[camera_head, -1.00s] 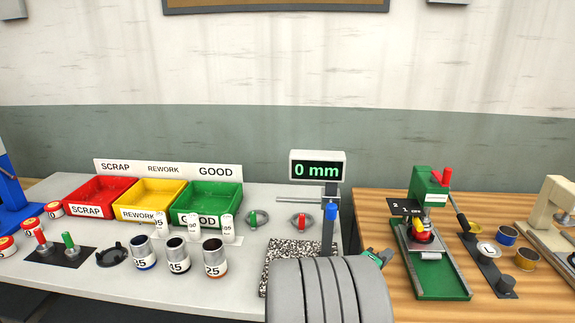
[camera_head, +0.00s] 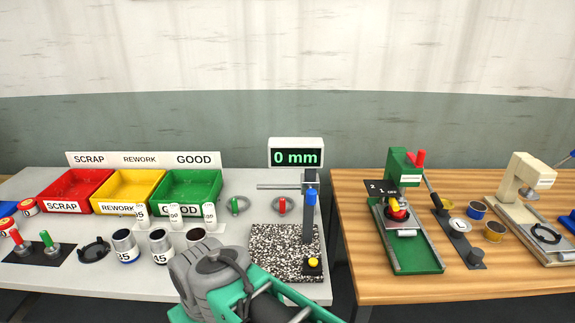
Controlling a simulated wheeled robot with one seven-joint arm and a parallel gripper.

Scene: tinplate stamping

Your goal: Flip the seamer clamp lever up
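I cannot tell for certain which machine is the seamer. A cream machine (camera_head: 527,184) with a round grey head stands on the wooden bench at the right; a black ring (camera_head: 545,234) lies on its base. A green machine (camera_head: 405,172) stands to its left, with a red handle (camera_head: 417,160) on its upper right side and a dark lever (camera_head: 430,188) beside it. No clamp lever can be clearly made out. My arm's grey and teal links show at the bottom middle, left of the wooden bench. My gripper's fingers do not show.
A grey bench (camera_head: 30,183) at the left holds red (camera_head: 75,190), yellow (camera_head: 130,190) and green (camera_head: 187,190) bins, several cans and a gauge stand (camera_head: 310,228) reading 0 mm. A gap separates it from the wooden bench (camera_head: 460,285), whose front strip is clear.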

